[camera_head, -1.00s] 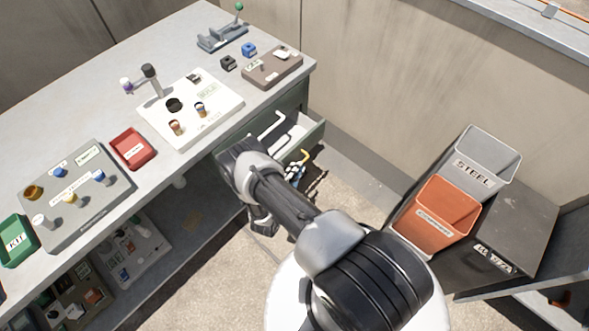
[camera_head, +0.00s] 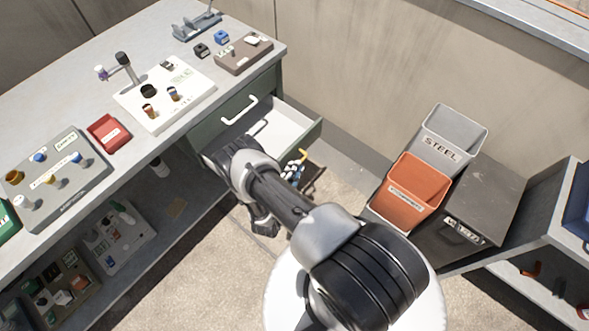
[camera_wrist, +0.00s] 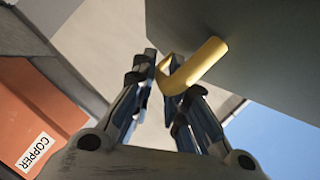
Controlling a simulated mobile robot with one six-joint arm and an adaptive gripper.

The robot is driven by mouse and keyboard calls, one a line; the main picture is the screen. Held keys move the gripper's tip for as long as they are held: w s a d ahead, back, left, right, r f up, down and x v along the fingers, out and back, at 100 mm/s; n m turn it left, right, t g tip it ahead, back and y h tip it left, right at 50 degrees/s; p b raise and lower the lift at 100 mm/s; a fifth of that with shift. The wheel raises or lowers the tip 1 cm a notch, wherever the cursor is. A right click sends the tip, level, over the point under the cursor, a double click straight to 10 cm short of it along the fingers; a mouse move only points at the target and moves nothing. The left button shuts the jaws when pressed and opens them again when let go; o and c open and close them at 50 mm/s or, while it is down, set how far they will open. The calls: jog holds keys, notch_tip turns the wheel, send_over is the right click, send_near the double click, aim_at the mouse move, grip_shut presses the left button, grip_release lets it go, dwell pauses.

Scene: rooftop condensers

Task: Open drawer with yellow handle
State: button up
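The yellow handle (camera_wrist: 202,64) is on a dark drawer front (camera_wrist: 265,55) in the wrist view. My gripper (camera_wrist: 166,80) has its two fingers close on either side of the handle's bar and appears shut on it. In the head view the yellow handle (camera_head: 303,156) shows only in part beside my fingers (camera_head: 293,168); my arm hides the rest. The drawer (camera_head: 290,122) is pulled out from the green bench cabinet, and its pale, empty-looking inside shows. A drawer with a white handle (camera_head: 238,109) above it is shut.
The bench top (camera_head: 75,100) holds a white board (camera_head: 190,95), a red tray (camera_head: 108,134) and a grey panel (camera_head: 75,190).

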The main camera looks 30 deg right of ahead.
jog(key=shift+o, duration=0.2)
jog(key=v, duration=1.2)
dwell(0.4)
